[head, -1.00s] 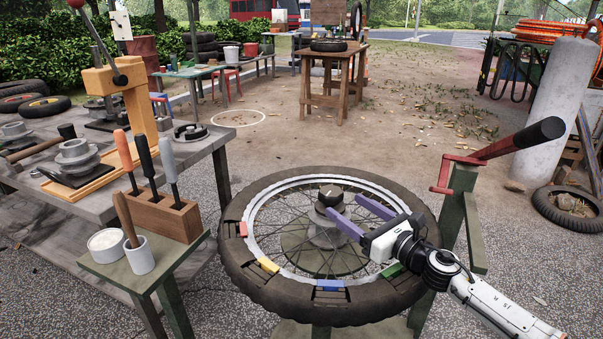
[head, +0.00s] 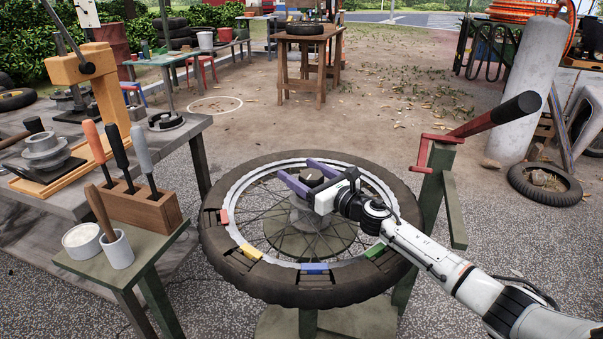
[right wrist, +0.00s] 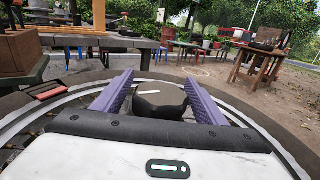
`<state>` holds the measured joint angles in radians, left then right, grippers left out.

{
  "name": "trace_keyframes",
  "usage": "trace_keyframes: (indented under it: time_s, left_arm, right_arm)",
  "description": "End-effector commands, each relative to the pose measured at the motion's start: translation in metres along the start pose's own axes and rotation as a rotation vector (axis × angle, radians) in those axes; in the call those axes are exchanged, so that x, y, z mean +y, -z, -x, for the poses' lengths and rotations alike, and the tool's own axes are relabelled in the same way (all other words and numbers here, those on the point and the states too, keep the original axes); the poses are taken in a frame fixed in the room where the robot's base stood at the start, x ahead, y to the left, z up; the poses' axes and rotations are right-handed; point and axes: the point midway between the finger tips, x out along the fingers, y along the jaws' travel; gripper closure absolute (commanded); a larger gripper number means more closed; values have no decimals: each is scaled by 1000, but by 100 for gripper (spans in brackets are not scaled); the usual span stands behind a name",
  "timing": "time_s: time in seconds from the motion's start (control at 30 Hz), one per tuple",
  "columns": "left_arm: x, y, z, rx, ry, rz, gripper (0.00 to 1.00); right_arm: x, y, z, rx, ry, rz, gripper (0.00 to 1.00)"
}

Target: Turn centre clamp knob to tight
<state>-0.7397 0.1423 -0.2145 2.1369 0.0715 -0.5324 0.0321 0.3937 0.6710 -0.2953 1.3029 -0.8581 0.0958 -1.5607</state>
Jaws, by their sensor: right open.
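The centre clamp knob (right wrist: 160,101) is dark and lobed with a white line on its top. In the right wrist view it lies between the two purple fingers of my right gripper (right wrist: 160,92), with a gap on each side. In the head view my right gripper (head: 302,175) is over the wheel's hub, its fingers open, and it hides most of the knob. The wheel (head: 235,262) lies flat on its stand, with a black tyre, wire spokes and red, yellow, blue and green pieces at the rim. My left gripper does not show.
A red lever with a black grip (head: 485,118) stands right of the wheel. A wooden block with several handled tools (head: 150,210) and a small green table (head: 150,255) stand on the left. The ground beyond the wheel is open.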

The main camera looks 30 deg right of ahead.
Motion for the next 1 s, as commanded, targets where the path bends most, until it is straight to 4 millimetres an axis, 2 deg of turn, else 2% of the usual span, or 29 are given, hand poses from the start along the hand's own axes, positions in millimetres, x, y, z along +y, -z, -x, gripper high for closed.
trace_keyframes:
  time_s: [0.27, 0.5, 0.77, 1.0]
  left_arm:
    - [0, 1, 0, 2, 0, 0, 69]
    - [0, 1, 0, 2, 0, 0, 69]
    - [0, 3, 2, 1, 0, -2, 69]
    - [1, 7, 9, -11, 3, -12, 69]
  right_arm:
    - [0, 0, -1, 1, 0, 0, 36]
    - [0, 0, -1, 1, 0, 0, 75]
    - [0, -1, -1, 0, 23, 0, 75]
    - [-4, -3, 0, 1, 139, -1, 75]
